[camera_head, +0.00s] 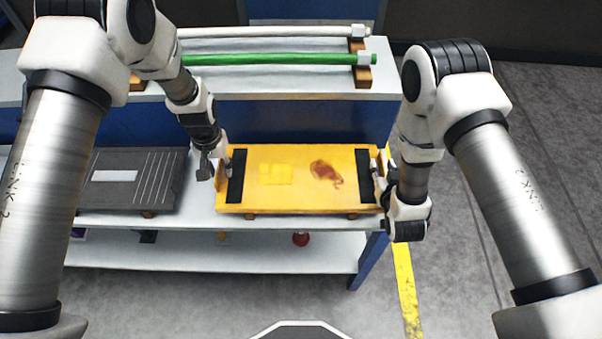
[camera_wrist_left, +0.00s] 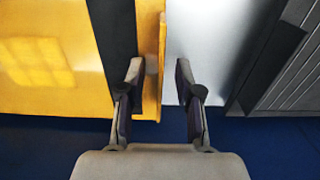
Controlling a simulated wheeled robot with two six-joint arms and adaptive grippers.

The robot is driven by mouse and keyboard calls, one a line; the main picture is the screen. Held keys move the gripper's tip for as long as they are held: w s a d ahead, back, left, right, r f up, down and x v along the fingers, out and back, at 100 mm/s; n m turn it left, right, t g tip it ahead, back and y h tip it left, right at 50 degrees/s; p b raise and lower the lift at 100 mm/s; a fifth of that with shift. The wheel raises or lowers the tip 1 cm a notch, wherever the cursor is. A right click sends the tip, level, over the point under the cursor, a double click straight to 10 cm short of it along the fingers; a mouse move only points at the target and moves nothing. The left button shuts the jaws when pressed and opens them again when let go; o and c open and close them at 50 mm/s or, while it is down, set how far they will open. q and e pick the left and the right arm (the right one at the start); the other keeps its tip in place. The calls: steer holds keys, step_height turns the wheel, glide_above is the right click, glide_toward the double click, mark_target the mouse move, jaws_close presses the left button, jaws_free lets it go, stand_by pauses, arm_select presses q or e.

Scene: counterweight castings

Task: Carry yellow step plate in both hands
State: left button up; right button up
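The yellow step plate (camera_head: 300,188) lies flat on the pale shelf, with a black strip near each end, a lighter yellow patch and a reddish-brown stain. My left gripper (camera_head: 226,166) is at its left end. In the left wrist view the left gripper (camera_wrist_left: 158,82) is open, its fingers on either side of the plate's raised end edge (camera_wrist_left: 152,100), with gaps visible. My right gripper (camera_head: 383,168) is at the plate's right end, beside the other black strip. Its fingers are small and partly hidden, so I cannot tell their opening.
A dark grey ribbed plate (camera_head: 128,182) lies on the shelf to the left. A green bar (camera_head: 270,59) and a white bar (camera_head: 270,32) rest on the raised back shelf. A red round object (camera_head: 301,239) is on the lower shelf. A yellow floor line (camera_head: 405,285) runs at right.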

arm_select(q)
jaws_close()
arm_select(e)
jaws_close()
arm_select(q)
steer(key=shift+r, duration=0.15)
arm_select(e)
steer(key=shift+r, duration=0.15)
